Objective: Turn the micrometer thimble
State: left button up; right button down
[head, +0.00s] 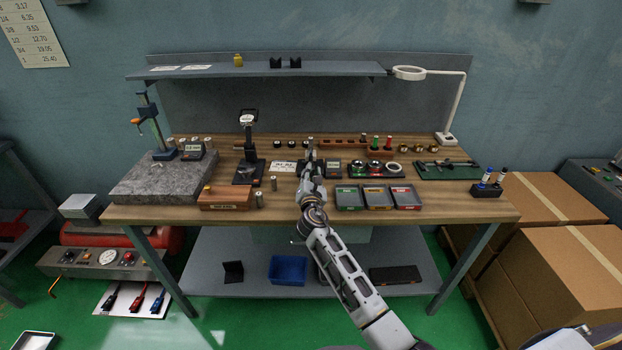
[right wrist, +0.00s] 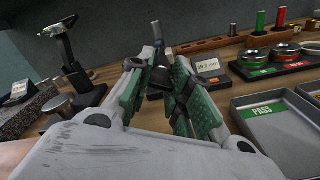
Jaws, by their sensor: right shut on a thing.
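My right gripper (head: 311,160) reaches over the bench to the micrometer's place near the middle. In the right wrist view its green-padded fingers (right wrist: 159,72) are closed around a dark grey upright part, which I take to be the micrometer thimble (right wrist: 158,53). A grey cylindrical end stands up beyond the fingertips. The fingers and hand hide most of the micrometer's frame and any scale marks. A small digital readout (head: 333,165) stands just right of the gripper; it also shows in the right wrist view (right wrist: 207,66). My left gripper is not in view.
Green, yellow and red labelled trays (head: 377,197) lie right of my arm. A dial gauge stand (head: 248,150) and granite plate (head: 158,181) stand to the left. A wooden rack (head: 340,145) is behind. A ring lamp (head: 409,73) overhangs the back right.

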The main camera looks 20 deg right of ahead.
jog(key=m+b, duration=0.2)
jog(key=m, duration=0.1)
jog(key=shift+f+m, duration=0.15)
jog(key=shift+m, duration=0.25)
jog(key=m+b, duration=0.1)
jog(key=m, duration=0.2)
jog(key=shift+b, duration=0.35)
jog(key=shift+m+b, duration=0.4)
jog(key=shift+m, duration=0.5)
jog(key=c, duration=1.2)
grip_release()
jog(key=shift+c, duration=0.2)
jog(key=shift+o, duration=0.4)
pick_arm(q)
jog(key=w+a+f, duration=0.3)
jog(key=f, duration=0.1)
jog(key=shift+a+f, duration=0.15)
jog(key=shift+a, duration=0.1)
pick_arm(e)
jog(key=v, duration=1.2)
